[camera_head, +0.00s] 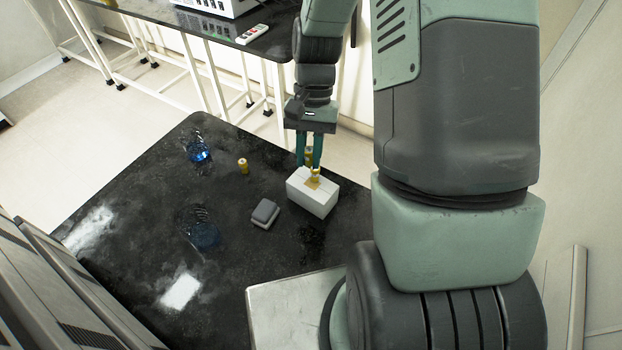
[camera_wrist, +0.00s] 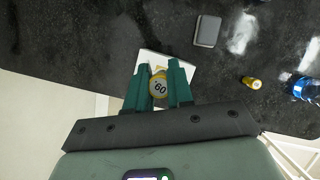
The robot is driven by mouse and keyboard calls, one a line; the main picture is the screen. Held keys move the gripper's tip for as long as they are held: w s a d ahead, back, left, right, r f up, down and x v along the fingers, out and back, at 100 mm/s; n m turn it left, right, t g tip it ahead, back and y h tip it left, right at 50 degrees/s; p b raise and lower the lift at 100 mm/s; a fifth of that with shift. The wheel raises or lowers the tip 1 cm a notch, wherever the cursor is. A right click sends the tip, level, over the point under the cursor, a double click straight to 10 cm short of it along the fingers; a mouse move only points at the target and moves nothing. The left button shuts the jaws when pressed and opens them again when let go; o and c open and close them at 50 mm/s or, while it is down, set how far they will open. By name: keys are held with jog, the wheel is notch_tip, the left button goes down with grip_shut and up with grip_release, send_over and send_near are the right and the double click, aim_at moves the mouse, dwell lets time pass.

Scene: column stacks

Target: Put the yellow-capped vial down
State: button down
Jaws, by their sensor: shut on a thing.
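My gripper (camera_head: 309,165) is shut on a yellow-capped vial (camera_head: 309,155) at the right part of the black table. In the wrist view the fingers (camera_wrist: 159,70) stand on either side of the vial's round top (camera_wrist: 158,87), which has a yellow rim and the number 60. The white box (camera_head: 312,197) is directly below the fingers and shows behind them in the wrist view (camera_wrist: 187,74). A yellow patch lies on the box top; I cannot tell whether the vial touches the box.
A small grey box (camera_head: 265,214) is left of the white box. Two blue-filled clear glass vessels (camera_head: 199,153) (camera_head: 205,236) stand farther left. The black table (camera_head: 140,190) has bare room between them. A second bench (camera_head: 275,38) is behind.

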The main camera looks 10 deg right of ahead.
aim_at(308, 193)
notch_tip(308, 193, down, 8)
jog(key=shift+f, duration=0.15)
dwell(0.3)
jog(key=c, duration=1)
grip_release()
jog(key=shift+f, duration=0.1)
jog(key=v, duration=1.2)
jog(key=shift+w, duration=0.1)
